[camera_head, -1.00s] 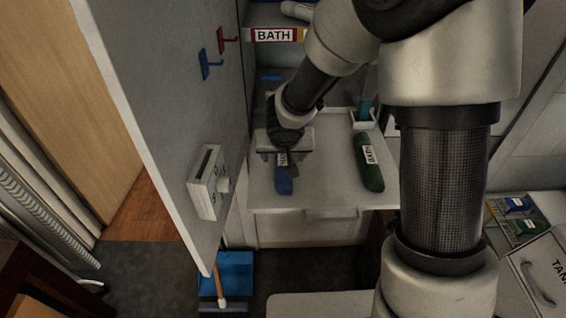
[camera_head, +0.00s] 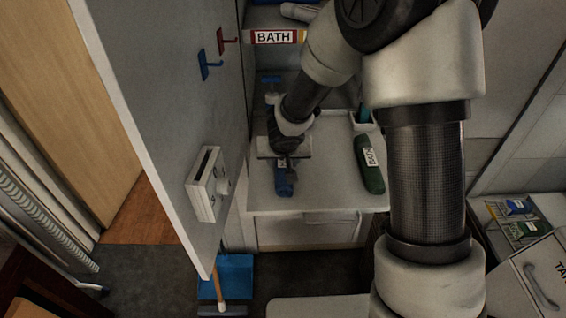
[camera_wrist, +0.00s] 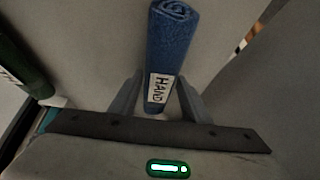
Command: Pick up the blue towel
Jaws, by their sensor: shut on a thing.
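The blue towel (camera_head: 284,184) is rolled up and has a white label reading HAND. It is on or just above the light counter (camera_head: 325,187); I cannot tell which. In the wrist view the rolled towel (camera_wrist: 172,45) stands out between the two fingers. My gripper (camera_head: 283,160) is over the towel's far end in the head view. In the wrist view my gripper (camera_wrist: 158,98) is shut on the labelled end, one finger on each side. The fingertips are partly hidden in the head view.
A green rolled towel (camera_head: 369,165) labelled BATH lies to the right on the counter. A grey panel (camera_head: 170,100) with red and blue hooks stands close on the left. A BATH sign (camera_head: 274,37) is behind. A blue dustpan (camera_head: 233,277) is on the floor.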

